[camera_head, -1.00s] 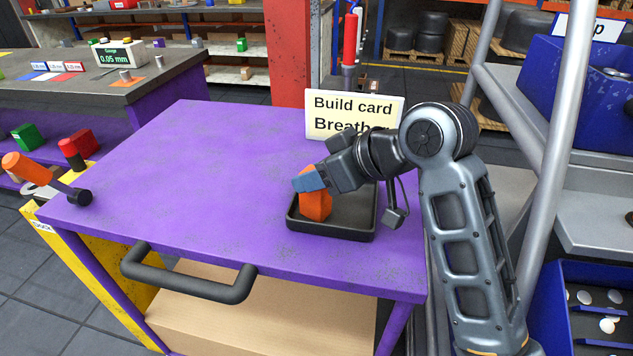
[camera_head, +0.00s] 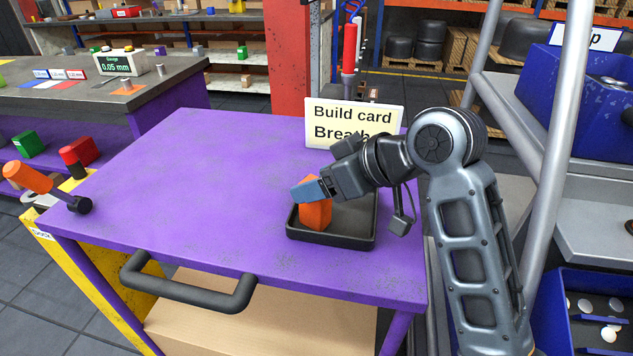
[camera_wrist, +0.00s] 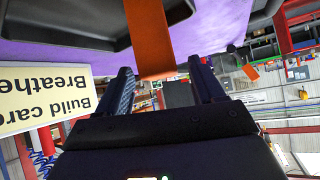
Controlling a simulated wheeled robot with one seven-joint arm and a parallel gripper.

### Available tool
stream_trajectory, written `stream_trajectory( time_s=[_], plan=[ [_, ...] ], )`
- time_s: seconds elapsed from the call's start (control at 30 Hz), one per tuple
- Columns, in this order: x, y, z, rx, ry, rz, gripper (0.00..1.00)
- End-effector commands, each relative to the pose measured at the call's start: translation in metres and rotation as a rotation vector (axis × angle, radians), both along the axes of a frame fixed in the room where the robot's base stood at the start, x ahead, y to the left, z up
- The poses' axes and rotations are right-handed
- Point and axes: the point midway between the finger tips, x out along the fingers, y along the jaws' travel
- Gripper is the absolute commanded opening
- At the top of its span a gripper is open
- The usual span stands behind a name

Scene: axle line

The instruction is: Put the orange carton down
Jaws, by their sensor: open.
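The orange carton (camera_head: 316,216) stands upright in a shallow black tray (camera_head: 330,241) on the purple trolley top, towards the tray's left side. In the wrist view, my gripper (camera_wrist: 161,70) is open, with one dark finger on each side. The carton (camera_wrist: 148,35) reaches down between the fingertips there, with gaps visible on both sides. The tray (camera_wrist: 75,22) shows behind it.
A build card sign (camera_head: 353,122) stands behind the tray. A grey rack post (camera_head: 555,150) rises close to the right of my arm. The purple top (camera_head: 190,185) left of the tray is clear.

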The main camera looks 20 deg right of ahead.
Motion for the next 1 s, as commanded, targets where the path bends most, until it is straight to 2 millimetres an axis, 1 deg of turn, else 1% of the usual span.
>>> stream_trajectory(
  time_s=[0.3, 0.5, 0.7, 1.0],
  plan=[
    [-0.042, -0.027, 0.041, 0.000, -0.004, -0.003, 0.68],
    [-0.063, -0.040, 0.060, -0.001, -0.003, -0.001, 0.68],
    [-0.072, -0.046, 0.067, 0.000, -0.001, -0.001, 0.68],
    [-0.073, -0.046, 0.068, -0.001, 0.000, -0.001, 0.68]
  ],
)
